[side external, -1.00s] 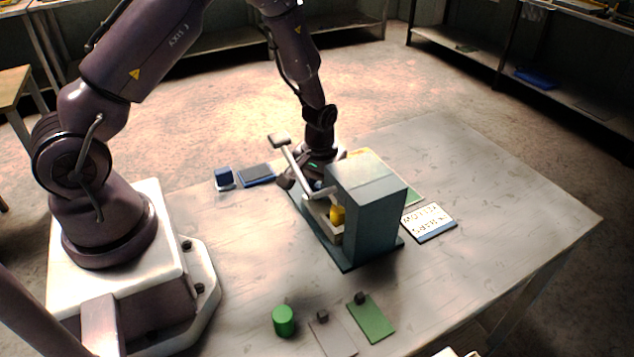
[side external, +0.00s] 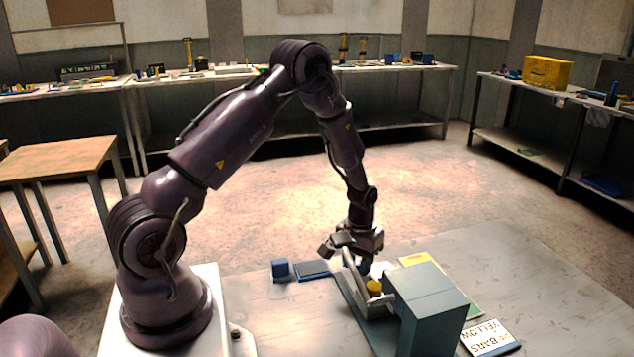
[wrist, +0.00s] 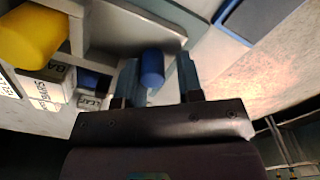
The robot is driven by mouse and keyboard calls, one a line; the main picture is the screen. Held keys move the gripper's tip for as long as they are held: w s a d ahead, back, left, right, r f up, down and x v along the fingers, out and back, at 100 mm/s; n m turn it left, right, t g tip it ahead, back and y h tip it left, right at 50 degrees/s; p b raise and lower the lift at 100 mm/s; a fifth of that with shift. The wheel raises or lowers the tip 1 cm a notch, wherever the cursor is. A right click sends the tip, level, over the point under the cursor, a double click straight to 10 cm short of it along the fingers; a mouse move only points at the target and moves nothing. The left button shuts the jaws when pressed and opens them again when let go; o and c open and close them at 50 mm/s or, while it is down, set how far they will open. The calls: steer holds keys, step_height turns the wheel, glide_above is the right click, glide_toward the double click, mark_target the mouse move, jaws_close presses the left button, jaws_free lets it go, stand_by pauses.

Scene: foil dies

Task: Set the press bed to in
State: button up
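The press is a grey-teal block (side external: 436,308) on the table. Its pale grey bed (side external: 378,308) shows at the block's left side, bearing a yellow cylinder (side external: 374,287). A pale lever (side external: 352,270) rises beside the bed. My gripper (side external: 364,262) points down just behind the lever and bed. In the wrist view, my gripper (wrist: 159,80) has its fingers apart on either side of a blue cylindrical knob (wrist: 152,66) at the grey bed (wrist: 115,28). A gap shows right of the knob; left contact is unclear. The yellow cylinder (wrist: 28,34) is at upper left.
A blue block (side external: 280,268) and a dark blue-edged pad (side external: 312,269) lie left of the press. Table to the far right is clear.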

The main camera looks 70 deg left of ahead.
steer(key=a, duration=0.1)
steer(key=a+r, duration=0.1)
steer(key=a, duration=0.1)
step_height(320, 180, up, 12)
steer(key=s+d+r+m, duration=0.1)
steer(key=s+d+r, duration=0.1)
steer(key=d+r, duration=0.1)
steer(key=s+d+r+m, duration=0.1)
steer(key=s+d+r, duration=0.1)
steer(key=d, duration=0.1)
steer(key=s+d+r, duration=0.3)
steer(key=shift+r+m, duration=0.3)
steer(key=shift+m, duration=0.1)
steer(key=s+d+r+m+t, duration=0.2)
steer(key=s+d+r+t, duration=0.1)
steer(key=s+d+r, duration=0.3)
steer(key=shift+s+d+r+m, duration=0.25)
steer(key=shift+s+d+m, duration=0.1)
steer(key=shift+d, duration=0.1)
